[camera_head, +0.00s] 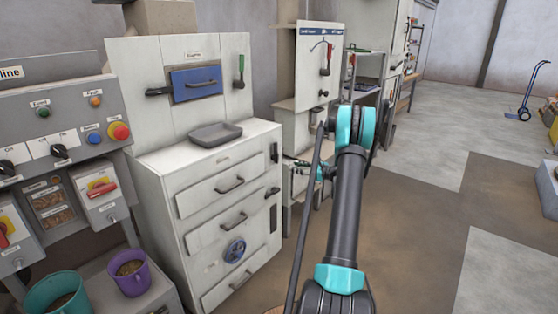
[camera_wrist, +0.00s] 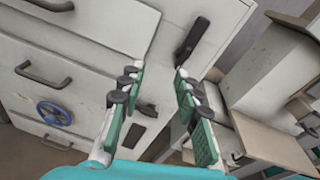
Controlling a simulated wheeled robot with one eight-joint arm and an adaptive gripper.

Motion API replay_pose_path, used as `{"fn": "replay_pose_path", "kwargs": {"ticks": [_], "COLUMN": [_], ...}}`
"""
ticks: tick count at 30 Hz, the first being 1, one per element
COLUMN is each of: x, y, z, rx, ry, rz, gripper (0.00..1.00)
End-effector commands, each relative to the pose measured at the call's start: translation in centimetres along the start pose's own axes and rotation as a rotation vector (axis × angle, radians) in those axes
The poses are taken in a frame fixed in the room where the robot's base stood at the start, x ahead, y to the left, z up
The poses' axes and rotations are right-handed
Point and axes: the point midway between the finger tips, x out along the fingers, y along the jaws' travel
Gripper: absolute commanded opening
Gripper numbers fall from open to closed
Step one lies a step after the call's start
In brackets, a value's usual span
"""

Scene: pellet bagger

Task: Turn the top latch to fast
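The white drawer cabinet (camera_head: 215,200) carries a dark upper latch (camera_head: 274,152) near the top of its right-hand side. In the wrist view this latch (camera_wrist: 192,37) is a dark bar, tilted, beyond the fingertips. A lower dark latch (camera_head: 272,192) sits beneath it and also shows in the wrist view (camera_wrist: 147,109), between the fingers. My gripper (camera_wrist: 157,72) is open and empty, with its two green-padded fingers apart. It faces the latch side of the cabinet and appears clear of both latches. I cannot read any fast marking.
A blue handwheel (camera_head: 235,250) and several drawer handles project from the cabinet front. A grey tray (camera_head: 215,134) rests on its top. A white stand (camera_wrist: 265,75) with a tan board (camera_wrist: 272,145) is close on the right. Open floor (camera_head: 420,220) lies to the right of my arm.

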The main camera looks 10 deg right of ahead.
Motion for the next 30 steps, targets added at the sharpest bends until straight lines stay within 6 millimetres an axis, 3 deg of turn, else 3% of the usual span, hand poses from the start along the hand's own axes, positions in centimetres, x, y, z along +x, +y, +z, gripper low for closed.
{"fn": "replay_pose_path", "kwargs": {"ticks": [3,6,13,17,30], "x": [-1.0,-1.6,-1.2,0.6,9.2], "y": [-2.5,-3.7,-4.4,-4.4,-5.0], "z": [-2.1,-3.1,-3.6,-3.3,-2.2], "rx": [0.109,0.169,0.208,0.207,0.205], "ry": [-0.068,-0.107,-0.134,-0.133,-0.132], "rz": [-0.038,-0.054,-0.062,-0.06,-0.06], "gripper": [0.33,0.33,0.33,0.33,0.33]}}
